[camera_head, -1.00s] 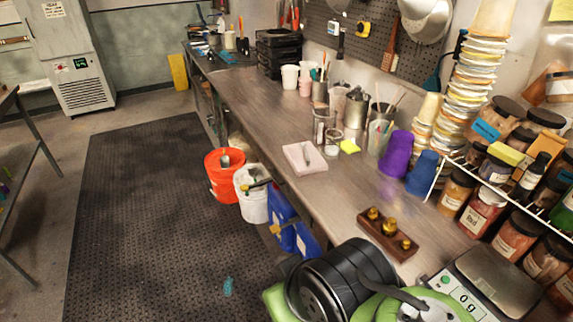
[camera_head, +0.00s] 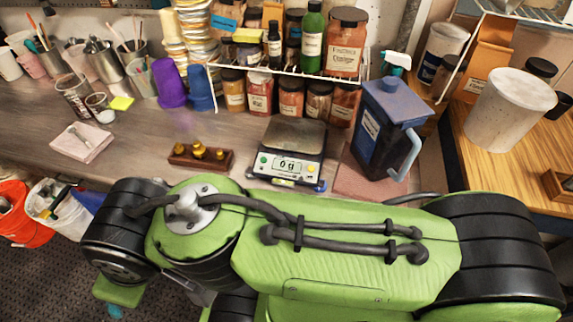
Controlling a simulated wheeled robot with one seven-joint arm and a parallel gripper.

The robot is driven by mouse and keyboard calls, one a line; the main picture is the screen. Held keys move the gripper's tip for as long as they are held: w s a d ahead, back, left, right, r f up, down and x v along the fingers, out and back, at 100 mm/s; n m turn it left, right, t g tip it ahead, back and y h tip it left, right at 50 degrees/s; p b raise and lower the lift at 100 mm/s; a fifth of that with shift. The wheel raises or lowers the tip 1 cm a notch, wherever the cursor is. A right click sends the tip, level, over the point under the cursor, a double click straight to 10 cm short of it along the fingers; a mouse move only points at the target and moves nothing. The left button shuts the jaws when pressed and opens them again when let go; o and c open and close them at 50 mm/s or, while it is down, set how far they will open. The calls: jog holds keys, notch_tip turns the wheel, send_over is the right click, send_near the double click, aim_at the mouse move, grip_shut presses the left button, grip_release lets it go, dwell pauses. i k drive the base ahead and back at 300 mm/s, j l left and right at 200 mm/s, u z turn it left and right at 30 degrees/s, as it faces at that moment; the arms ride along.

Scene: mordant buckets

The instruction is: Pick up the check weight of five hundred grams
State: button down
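Brass check weights (camera_head: 198,150) with knobbed tops stand in a row in a dark wooden block (camera_head: 187,160) on the workbench. Their markings are too small to read, so I cannot tell from labels which is five hundred grams. The block is left of a digital scale (camera_head: 286,158) whose display reads 0 g and whose pan is empty. My green and black arm lies across the front of the picture, in front of the bench edge. My gripper does not show; it is outside the picture or hidden by the arm.
A dark blue jug (camera_head: 372,135) stands right of the scale. Pigment jars (camera_head: 290,98) and a white wire rack are behind it. Purple (camera_head: 170,86) and blue (camera_head: 200,88) cups stand behind the block. A pink slab (camera_head: 82,142) lies to the left. Bare bench surrounds the block.

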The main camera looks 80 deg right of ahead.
aim_at(199, 152)
jog(key=z, duration=1.85)
